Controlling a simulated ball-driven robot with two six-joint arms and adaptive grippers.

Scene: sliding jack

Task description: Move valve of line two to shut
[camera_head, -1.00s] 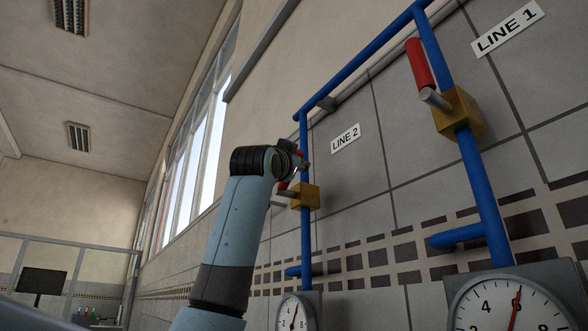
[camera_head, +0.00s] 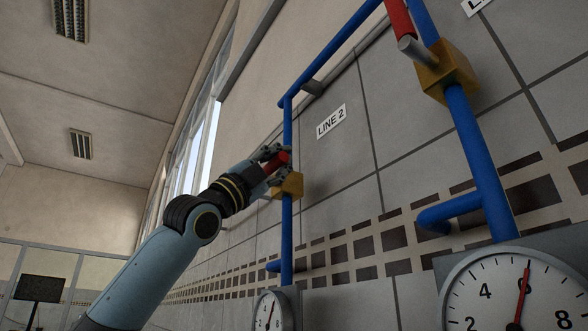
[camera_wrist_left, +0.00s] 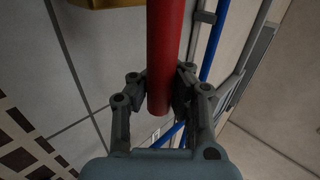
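The line two valve has a yellow body (camera_head: 288,185) on the thin blue pipe, below the LINE 2 sign (camera_head: 331,121). Its red handle (camera_head: 284,158) is partly hidden by my left gripper (camera_head: 274,164). In the left wrist view, the red handle (camera_wrist_left: 164,50) runs down between the fingers of my left gripper (camera_wrist_left: 163,82), its end near the palm. The fingers flank it closely on both sides and appear shut on it. The valve's yellow body (camera_wrist_left: 107,3) is cut off at the top there. My right gripper is out of view.
The line one valve (camera_head: 446,70), with its own red handle (camera_head: 399,17), is at the right. A round gauge (camera_head: 517,295) stands below it, and a smaller gauge (camera_head: 270,312) below line two. Blue pipes run near the tiled wall (camera_head: 345,200). Left of my arm looks open.

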